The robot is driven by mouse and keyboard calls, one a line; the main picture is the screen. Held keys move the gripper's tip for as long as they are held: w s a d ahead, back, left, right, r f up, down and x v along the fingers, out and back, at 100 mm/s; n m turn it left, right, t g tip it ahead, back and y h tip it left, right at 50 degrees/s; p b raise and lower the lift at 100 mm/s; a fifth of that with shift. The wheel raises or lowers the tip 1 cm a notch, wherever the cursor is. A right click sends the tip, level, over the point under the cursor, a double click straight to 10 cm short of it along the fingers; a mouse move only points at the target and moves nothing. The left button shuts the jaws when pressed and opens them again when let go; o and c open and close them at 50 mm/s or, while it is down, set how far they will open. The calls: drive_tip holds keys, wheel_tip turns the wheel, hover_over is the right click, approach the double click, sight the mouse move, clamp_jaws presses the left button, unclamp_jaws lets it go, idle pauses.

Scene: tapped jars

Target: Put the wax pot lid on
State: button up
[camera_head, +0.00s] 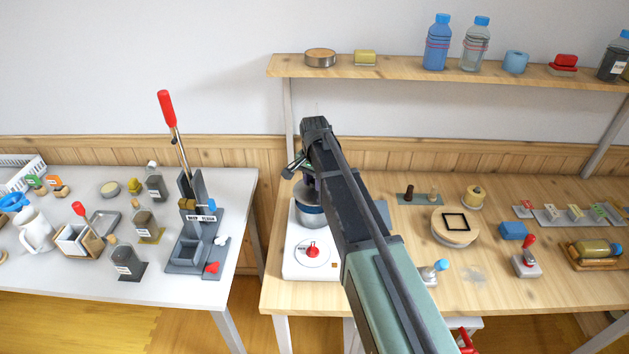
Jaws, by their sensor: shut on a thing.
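The wax pot (310,216) is a small steel-blue pot on the white hot plate, at the left end of the right-hand table. My gripper (296,170) is above the pot, partly hidden by my own arm. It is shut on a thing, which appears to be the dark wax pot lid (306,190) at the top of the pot. The arm covers part of the lid and the pot's right side. I cannot tell whether the lid touches the rim or hangs just above it.
The white hot plate (297,262) has a red knob (312,250) in front of the pot. A shelf (400,72) with bottles runs above the table. A press with a red-handled lever (167,105) stands on the left table, across a gap. A round wooden board (453,237) is right of my arm.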

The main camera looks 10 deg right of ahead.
drive_tip(key=shift+f+b, duration=0.7)
drive_tip(key=shift+f, duration=0.25)
drive_tip(key=shift+f, duration=0.2)
drive_tip(key=shift+f+b, duration=0.3)
drive_tip(key=shift+b, duration=0.2)
drive_tip(key=shift+f+b, duration=0.55)
drive_tip(key=shift+r, duration=0.1)
drive_tip(key=o, duration=1)
drive_tip(key=shift+c, duration=0.2)
